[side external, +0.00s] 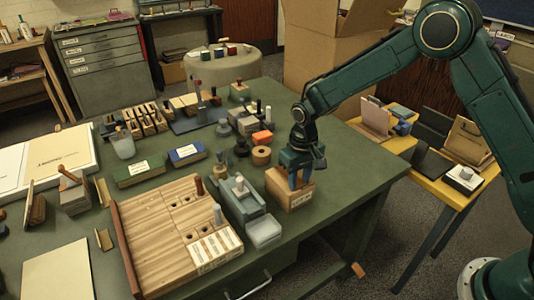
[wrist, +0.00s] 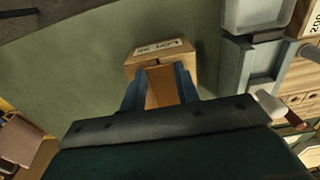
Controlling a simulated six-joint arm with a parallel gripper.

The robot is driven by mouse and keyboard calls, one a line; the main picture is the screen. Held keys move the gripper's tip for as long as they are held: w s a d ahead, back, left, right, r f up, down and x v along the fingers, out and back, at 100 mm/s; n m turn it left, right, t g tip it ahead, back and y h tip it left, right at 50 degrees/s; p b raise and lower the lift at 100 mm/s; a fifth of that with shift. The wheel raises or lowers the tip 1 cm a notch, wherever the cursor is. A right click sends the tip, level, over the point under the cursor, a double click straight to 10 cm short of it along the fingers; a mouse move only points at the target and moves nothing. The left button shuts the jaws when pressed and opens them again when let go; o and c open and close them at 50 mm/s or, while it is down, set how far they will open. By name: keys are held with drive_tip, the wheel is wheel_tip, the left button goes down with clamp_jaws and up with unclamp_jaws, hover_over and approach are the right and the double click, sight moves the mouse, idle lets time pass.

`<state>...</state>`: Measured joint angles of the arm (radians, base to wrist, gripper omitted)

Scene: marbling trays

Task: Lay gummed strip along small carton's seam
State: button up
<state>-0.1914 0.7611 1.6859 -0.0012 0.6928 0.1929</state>
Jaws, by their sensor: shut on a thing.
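The small carton (side external: 288,190) is a brown box with a label on one side, standing on the green table near its right edge. In the wrist view the carton (wrist: 182,53) shows its labelled face, and a short dark mark shows on its upper edge. My gripper (side external: 299,184) is directly over the carton, pointing down. In the wrist view the blue fingers of my gripper (wrist: 160,82) flank a flat orange-brown piece, which looks like the gummed strip (wrist: 161,90). The fingers are shut on it. Whether its underside touches the carton is hidden.
A grey-blue device (side external: 243,203) with a clear bin stands just left of the carton. A wooden slatted tray (side external: 150,220) lies farther left. Bare table lies right of the carton.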

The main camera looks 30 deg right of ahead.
drive_tip(key=shift+f, duration=0.4)
drive_tip(key=o, duration=0.9)
drive_tip(key=shift+o, duration=0.2)
wheel_tip(320, 180, up, 12)
drive_tip(key=shift+r, duration=0.75)
